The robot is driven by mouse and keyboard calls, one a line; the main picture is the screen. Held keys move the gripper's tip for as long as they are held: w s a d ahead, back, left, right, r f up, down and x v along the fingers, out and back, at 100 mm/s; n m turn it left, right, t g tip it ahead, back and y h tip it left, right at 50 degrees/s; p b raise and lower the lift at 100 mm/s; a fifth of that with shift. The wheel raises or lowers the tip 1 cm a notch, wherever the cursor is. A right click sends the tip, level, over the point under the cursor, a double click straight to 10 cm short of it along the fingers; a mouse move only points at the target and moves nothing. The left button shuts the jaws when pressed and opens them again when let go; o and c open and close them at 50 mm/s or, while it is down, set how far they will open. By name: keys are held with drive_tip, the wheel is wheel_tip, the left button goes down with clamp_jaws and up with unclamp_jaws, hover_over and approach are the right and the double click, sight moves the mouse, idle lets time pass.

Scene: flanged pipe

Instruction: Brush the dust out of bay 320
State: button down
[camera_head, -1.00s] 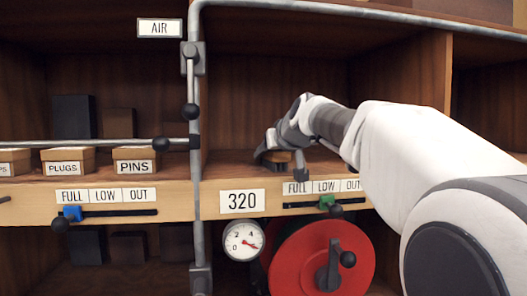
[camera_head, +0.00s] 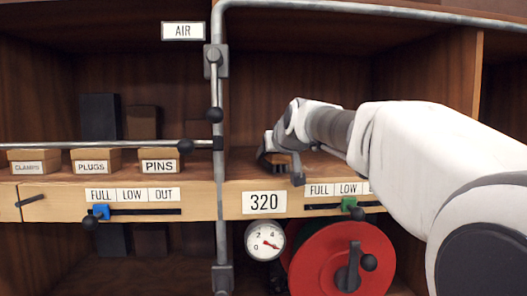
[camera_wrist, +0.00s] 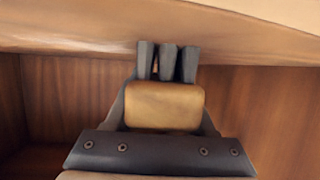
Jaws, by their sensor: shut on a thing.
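Bay 320 is the open wooden compartment right of the upright pipe, with its label (camera_head: 264,202) on the front edge. My gripper (camera_head: 280,158) is inside the bay, low over its floor (camera_head: 241,168) near the left side. It is shut on a brush (camera_head: 284,162), seen as a small brown block beneath it. In the wrist view the brush's tan block (camera_wrist: 165,105) sits between dark parts of my gripper. Whether the brush touches the floor cannot be told. I cannot make out any dust.
A grey pipe (camera_head: 221,125) with a lever runs up the bay's left edge. A green slider (camera_head: 348,203) sits on the bay's front edge. Below are a gauge (camera_head: 265,240) and a red reel (camera_head: 325,262). Labelled boxes (camera_head: 160,160) stand in the left bay.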

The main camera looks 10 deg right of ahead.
sight(291, 166)
drive_tip(key=shift+d+f+b, duration=0.15)
drive_tip(key=shift+d+b, duration=0.2)
drive_tip(key=shift+d, duration=0.2)
drive_tip(key=shift+d+r+b, duration=0.15)
drive_tip(key=shift+d+b, duration=0.25)
drive_tip(key=shift+d, duration=0.5)
drive_tip(key=shift+d+r+b, duration=0.1)
drive_tip(key=shift+d+b, duration=0.25)
drive_tip(key=shift+d, duration=0.55)
drive_tip(key=shift+d+f+b, duration=0.2)
drive_tip(key=shift+d+b, duration=0.3)
drive_tip(key=shift+d, duration=0.35)
drive_tip(key=shift+d+b, duration=0.5)
drive_tip(key=shift+d, duration=0.95)
drive_tip(key=shift+a+r+p, duration=0.1)
drive_tip(key=shift+a+p, duration=1.45)
drive_tip(key=shift+a, duration=3.2)
drive_tip(key=shift+d+b, duration=0.5)
drive_tip(key=shift+d, duration=0.55)
drive_tip(key=shift+d+b, duration=0.45)
drive_tip(key=shift+d, duration=0.9)
drive_tip(key=shift+r, duration=0.1)
drive_tip(key=shift+r, duration=0.1)
